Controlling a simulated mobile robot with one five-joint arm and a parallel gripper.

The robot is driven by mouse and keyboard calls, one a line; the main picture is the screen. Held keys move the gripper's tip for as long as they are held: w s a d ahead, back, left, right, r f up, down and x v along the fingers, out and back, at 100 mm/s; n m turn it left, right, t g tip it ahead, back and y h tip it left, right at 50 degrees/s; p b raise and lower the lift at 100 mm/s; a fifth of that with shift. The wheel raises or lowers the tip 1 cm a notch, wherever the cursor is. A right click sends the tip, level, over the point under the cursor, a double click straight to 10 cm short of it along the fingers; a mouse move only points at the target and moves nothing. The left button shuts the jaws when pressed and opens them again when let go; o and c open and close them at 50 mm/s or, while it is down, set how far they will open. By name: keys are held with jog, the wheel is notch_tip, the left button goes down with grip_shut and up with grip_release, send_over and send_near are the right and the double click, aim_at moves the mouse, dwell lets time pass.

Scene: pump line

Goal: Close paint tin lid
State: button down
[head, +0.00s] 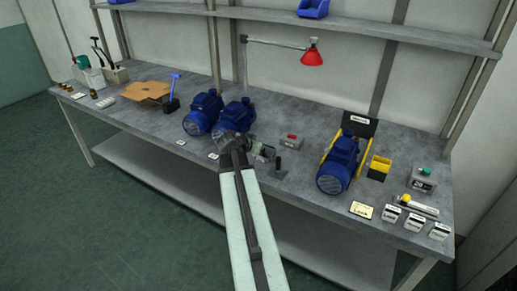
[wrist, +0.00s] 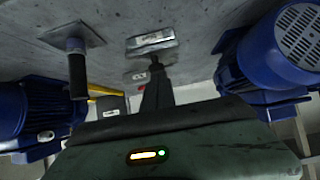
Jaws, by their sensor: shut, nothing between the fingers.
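My gripper (head: 260,152) is over the front middle of the workbench, shut and empty. In the wrist view its dark closed fingers (wrist: 155,65) point towards the bench top, near a small grey box. I cannot make out a paint tin or its lid for certain in either view. A white container (head: 95,80) stands at the far left end of the bench, too small to identify, well away from my gripper.
Blue motors (head: 203,112) stand left of my gripper, and another blue motor (head: 338,165) stands to the right. A black upright handle (head: 278,165) is close to my gripper. A red lamp (head: 312,56) hangs above the bench. The floor (head: 80,190) at left is clear.

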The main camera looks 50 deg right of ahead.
jog(key=shift+s+a+f+b, duration=0.2)
jog(key=shift+a+f+b, duration=0.2)
jog(key=shift+f, duration=0.1)
jog(key=shift+s+a+f+b, duration=0.2)
jog(key=shift+a+f+b, duration=0.1)
jog(key=shift+f+b, duration=0.4)
